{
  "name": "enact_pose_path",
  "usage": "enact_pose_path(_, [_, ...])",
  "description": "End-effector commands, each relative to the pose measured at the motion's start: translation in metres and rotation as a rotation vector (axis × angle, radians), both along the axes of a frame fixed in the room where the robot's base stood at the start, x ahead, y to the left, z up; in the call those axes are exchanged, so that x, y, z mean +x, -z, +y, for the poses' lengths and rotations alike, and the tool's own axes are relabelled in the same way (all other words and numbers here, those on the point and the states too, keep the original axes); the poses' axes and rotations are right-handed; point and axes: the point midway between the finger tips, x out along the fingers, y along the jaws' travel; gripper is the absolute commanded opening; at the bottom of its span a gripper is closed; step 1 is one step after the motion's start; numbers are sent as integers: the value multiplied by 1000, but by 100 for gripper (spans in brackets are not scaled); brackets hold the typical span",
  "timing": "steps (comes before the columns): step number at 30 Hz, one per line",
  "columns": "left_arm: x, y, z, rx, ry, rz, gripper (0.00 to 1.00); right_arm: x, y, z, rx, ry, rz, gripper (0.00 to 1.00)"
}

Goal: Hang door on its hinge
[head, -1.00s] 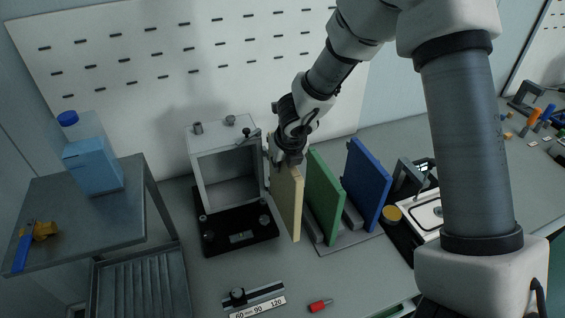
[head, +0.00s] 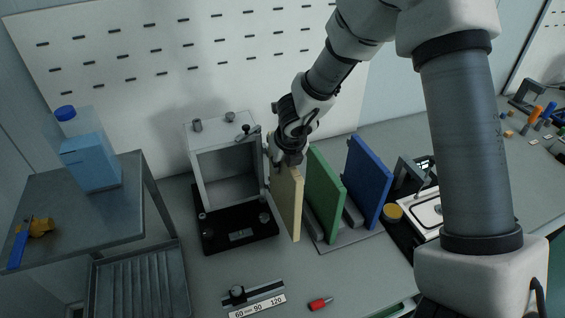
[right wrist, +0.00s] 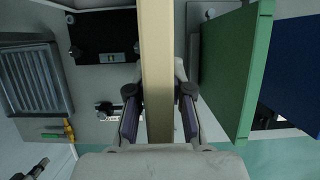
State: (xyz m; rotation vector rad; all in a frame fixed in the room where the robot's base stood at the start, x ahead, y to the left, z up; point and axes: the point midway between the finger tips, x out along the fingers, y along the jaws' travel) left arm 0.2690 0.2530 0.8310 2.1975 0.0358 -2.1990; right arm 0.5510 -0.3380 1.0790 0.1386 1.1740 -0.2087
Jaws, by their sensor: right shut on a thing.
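A cream door panel (head: 288,203) stands upright just right of the open-fronted grey box fixture (head: 228,172). My right gripper (head: 286,164) is shut on the top of the cream panel. In the right wrist view the cream panel (right wrist: 157,70) runs between the two fingers (right wrist: 158,105). A hinge-like fitting (head: 266,165) at the box's right edge is close to the panel, and I cannot tell whether they touch. The green panel (head: 325,196) and the blue panel (head: 367,182) stand upright in a rack (head: 345,240) to the right.
A black base (head: 240,238) carries the box. A slide gauge (head: 252,293) and a red-handled tool (head: 320,303) lie at the front of the bench. A cart (head: 90,215) with a blue bottle (head: 90,160) stands at left.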

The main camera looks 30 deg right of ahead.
Motion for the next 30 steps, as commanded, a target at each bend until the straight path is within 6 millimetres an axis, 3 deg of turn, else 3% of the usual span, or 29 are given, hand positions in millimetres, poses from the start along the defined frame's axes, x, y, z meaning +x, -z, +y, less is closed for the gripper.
enact_pose_path(29, [0, 24, 0, 0, 0, 0, 0, 0, 25, 0, 0, 0, -1, 0])
enact_pose_path(30, [0, 23, 0, 0, 0, 0, 0, 0, 24, 0, 0, 0, -1, 27])
